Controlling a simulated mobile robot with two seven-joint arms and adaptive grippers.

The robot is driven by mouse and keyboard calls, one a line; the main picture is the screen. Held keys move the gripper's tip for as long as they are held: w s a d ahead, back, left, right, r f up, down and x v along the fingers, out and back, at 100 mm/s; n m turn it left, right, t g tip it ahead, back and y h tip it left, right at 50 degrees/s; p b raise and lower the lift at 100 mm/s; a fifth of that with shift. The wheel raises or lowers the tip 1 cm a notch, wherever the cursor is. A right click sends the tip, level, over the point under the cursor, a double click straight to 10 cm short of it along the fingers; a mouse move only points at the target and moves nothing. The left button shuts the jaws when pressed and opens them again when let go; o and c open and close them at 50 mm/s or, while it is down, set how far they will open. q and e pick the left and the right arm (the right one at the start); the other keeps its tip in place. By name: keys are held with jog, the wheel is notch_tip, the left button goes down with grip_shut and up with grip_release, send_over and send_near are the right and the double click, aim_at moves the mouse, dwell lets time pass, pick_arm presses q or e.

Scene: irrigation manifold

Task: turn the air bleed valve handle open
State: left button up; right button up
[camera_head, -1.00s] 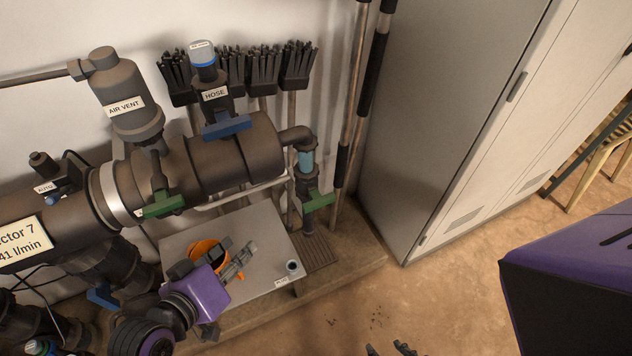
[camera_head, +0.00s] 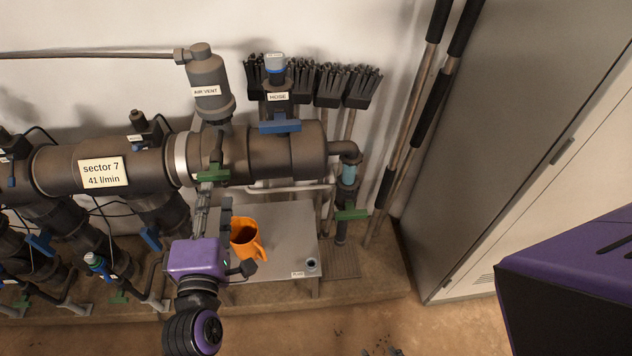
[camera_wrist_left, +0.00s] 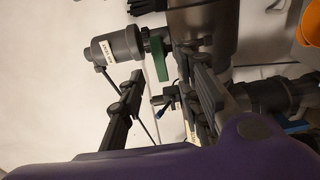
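A green valve handle (camera_head: 212,172) sits on the front of the large grey pipe, just below the air vent (camera_head: 209,90). A second green handle (camera_head: 350,214) is on the thin drop pipe at the pipe's right end. No label reading "air bleed" is legible. My left gripper (camera_head: 213,202) points up at the first green handle from just below. In the left wrist view the gripper (camera_wrist_left: 163,80) is open, its fingers apart with nothing between them; the green handle (camera_wrist_left: 158,58) shows beyond the fingertips. Of my right gripper (camera_head: 384,352), only dark tips show at the bottom edge.
An orange jug (camera_head: 246,240) stands on the grey table (camera_head: 290,225) right of my left gripper. A tall grey cabinet (camera_head: 500,130) stands right. More valves and thin cables crowd the left.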

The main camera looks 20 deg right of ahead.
aim_at(213, 178)
pick_arm(q)
jog(key=x, duration=0.7)
jog(key=shift+p, duration=0.3)
grip_shut()
